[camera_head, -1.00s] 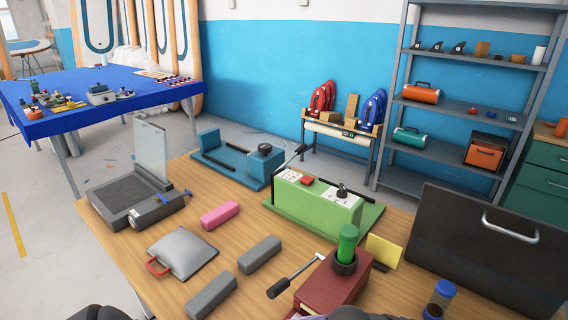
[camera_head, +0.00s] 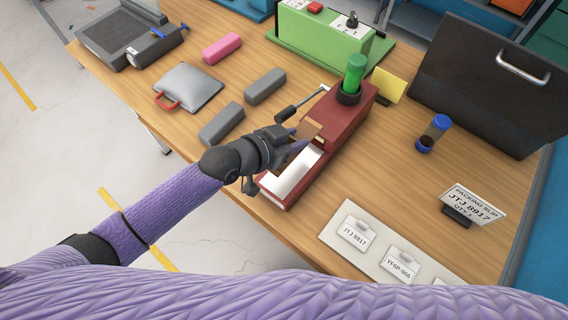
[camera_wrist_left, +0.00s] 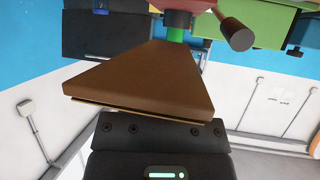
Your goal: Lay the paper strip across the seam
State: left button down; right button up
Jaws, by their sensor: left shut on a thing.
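A brown strip (camera_head: 309,130), which I take for the paper strip, shows at the front of a red dispenser (camera_head: 325,135) with a side lever and a green bottle. My left gripper (camera_head: 294,141) is beside the dispenser, above its white front part, and shut on the strip. In the left wrist view the brown strip (camera_wrist_left: 145,82) fills the middle, reaching from the jaws toward the red body. The jaw tips are largely hidden. I cannot make out a seam. My right gripper is not in view.
A silver pouch (camera_head: 188,88), grey blocks (camera_head: 265,86), a pink block (camera_head: 221,48) and a green machine (camera_head: 325,30) stand on the wooden table. At right are a blue-capped jar (camera_head: 434,133), a packing slip (camera_head: 472,204) and a dark case (camera_head: 480,80). A label board (camera_head: 345,247) lies near the front edge.

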aim_at(291, 168)
pick_arm(q)
notch_tip(291, 168, down, 10)
jog(key=b, duration=0.5)
jog(key=shift+r, duration=0.2)
jog(key=c, duration=0.8)
grip_release()
jog(key=shift+f, duration=0.25)
jog(key=o, duration=0.4)
jog(key=shift+r, duration=0.1)
